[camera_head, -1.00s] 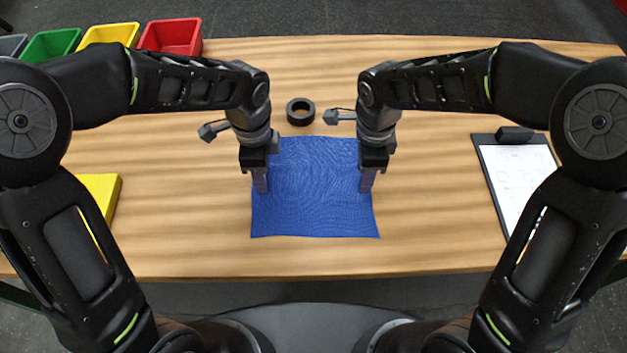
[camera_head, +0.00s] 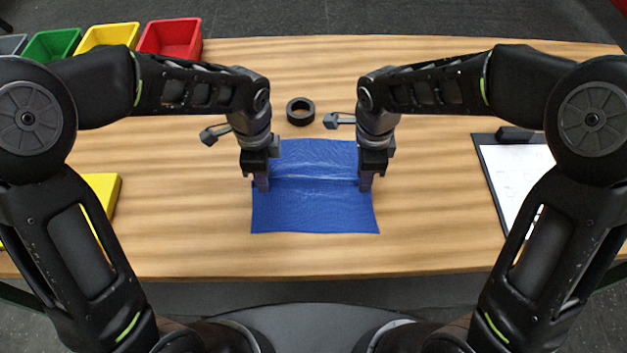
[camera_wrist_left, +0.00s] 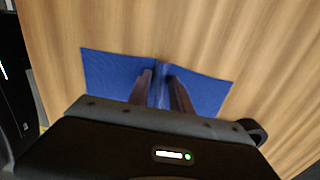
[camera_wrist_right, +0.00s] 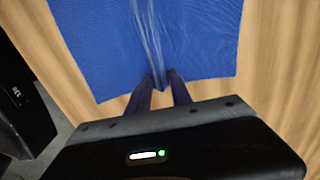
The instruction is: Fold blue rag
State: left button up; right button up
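The blue rag (camera_head: 315,210) lies on the wooden table in front of me, with a raised fold running across it between my two grippers. My left gripper (camera_head: 262,184) is at its left edge, and my right gripper (camera_head: 365,184) is at its right edge. In the left wrist view, the fingers (camera_wrist_left: 160,72) pinch a ridge of the rag (camera_wrist_left: 110,70). In the right wrist view, the fingers (camera_wrist_right: 159,78) pinch the other end of the ridge on the rag (camera_wrist_right: 100,50). The fingertips partly hide the pinched cloth.
A black ring (camera_head: 300,111) lies behind the rag. A clipboard with paper (camera_head: 515,180) is at the right, and a yellow object (camera_head: 104,190) at the left. Red (camera_head: 170,38), yellow and green bins stand at the back left. The table in front of the rag is clear.

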pick_arm(q)
grip_shut()
pick_arm(e)
jog(key=shift+f, duration=0.1)
grip_shut()
dwell(0.3)
